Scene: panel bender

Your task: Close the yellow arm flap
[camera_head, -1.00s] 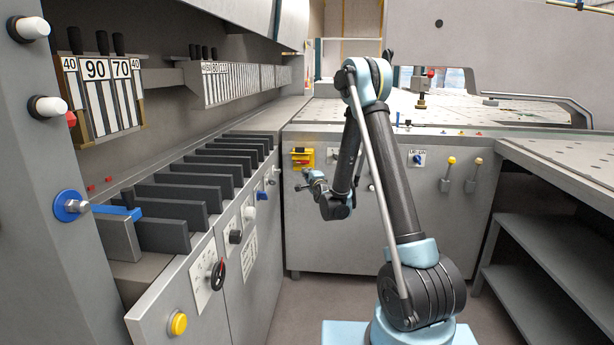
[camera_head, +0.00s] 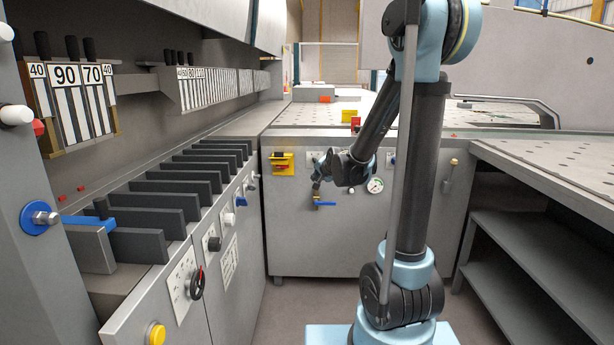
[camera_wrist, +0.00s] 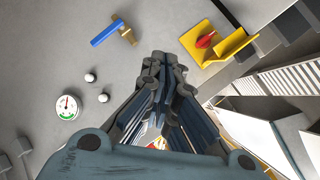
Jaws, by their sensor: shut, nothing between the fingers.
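The yellow flap (camera_head: 282,167) is an angled yellow plate around a red part, on the front of the grey cabinet in the head view. In the wrist view the yellow flap (camera_wrist: 236,50) stands out from the panel at upper right, with the red knob (camera_wrist: 206,40) beside it. My gripper (camera_head: 319,184) is to the right of the flap and a little lower in the head view. In the wrist view my gripper (camera_wrist: 158,62) is shut and empty, left of the flap and visibly apart from it. Its distance to the panel is unclear.
A blue-handled valve (camera_wrist: 110,32) is left of my fingertips in the wrist view; it also shows in the head view (camera_head: 325,204). A round gauge (camera_head: 375,186) is to the right. A row of dark plates (camera_head: 150,205) lines the left. Floor before the cabinet is clear.

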